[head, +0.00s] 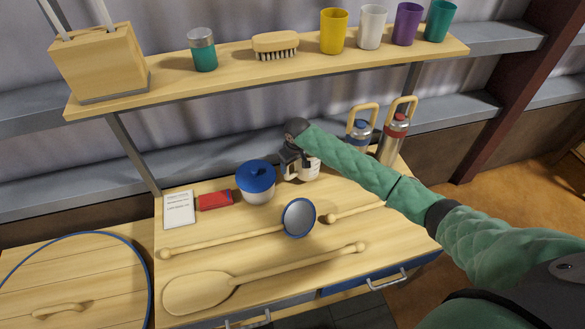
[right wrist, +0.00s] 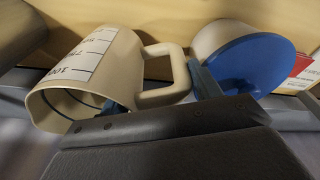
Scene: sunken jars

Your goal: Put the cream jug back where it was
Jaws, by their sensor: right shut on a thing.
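The cream jug (head: 310,167) is at the back of the wooden counter (head: 330,262), just right of a white pot with a blue lid (head: 257,182). My right gripper (head: 292,158) reaches it from above and hides part of it. In the right wrist view the jug (right wrist: 105,62) shows its white measuring scale and open mouth. The jaws (right wrist: 162,92) are shut on its handle (right wrist: 165,75). I cannot tell whether the jug's base touches the counter. My left gripper is not in view.
Two handled bottles (head: 394,137) stand behind my right arm. A shelf (head: 240,73) with cups runs above.

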